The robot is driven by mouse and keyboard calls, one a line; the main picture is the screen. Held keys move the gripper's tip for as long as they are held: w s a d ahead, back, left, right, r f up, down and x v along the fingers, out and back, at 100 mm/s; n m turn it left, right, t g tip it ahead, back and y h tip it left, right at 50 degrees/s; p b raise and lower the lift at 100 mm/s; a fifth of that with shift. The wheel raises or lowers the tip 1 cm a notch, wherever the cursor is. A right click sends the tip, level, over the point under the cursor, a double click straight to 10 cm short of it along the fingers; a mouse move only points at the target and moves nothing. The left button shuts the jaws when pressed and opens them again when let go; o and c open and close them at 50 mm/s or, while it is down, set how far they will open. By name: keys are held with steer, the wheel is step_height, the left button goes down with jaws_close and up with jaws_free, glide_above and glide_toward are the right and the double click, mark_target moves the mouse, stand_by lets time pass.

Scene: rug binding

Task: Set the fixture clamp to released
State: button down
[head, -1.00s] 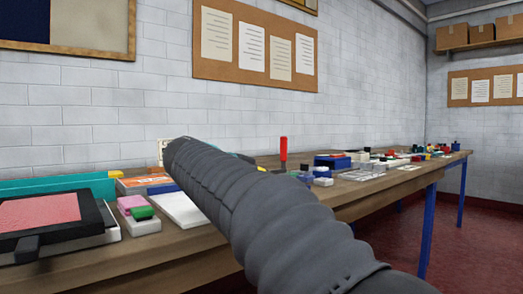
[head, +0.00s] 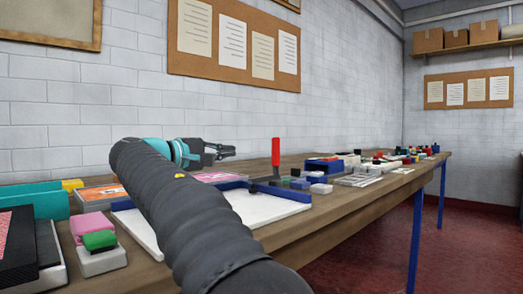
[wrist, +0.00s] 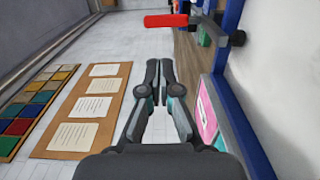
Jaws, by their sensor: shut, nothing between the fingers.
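The fixture clamp has a red handle (head: 276,152) that stands upright in the head view. Its dark base (head: 272,181) sits at the blue rail (head: 296,193) along the white board (head: 262,207). In the wrist view the red handle (wrist: 166,20) shows near the top, pointing left from the dark clamp body (wrist: 218,33). My gripper (head: 232,152) is shut and empty, above the bench and left of the handle in the head view. In the wrist view its closed fingertips (wrist: 159,65) lie below the handle, apart from it.
A wooden bench (head: 340,201) runs along the wall, with many small items beyond the clamp. A pink block and a green block (head: 100,240) lie at the near left beside a teal box (head: 35,201). A pink card (wrist: 207,115) lies near the blue rail.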

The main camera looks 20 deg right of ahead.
mark_target(272, 147)
steer(key=x, duration=1.4)
steer(key=shift+r, duration=0.1)
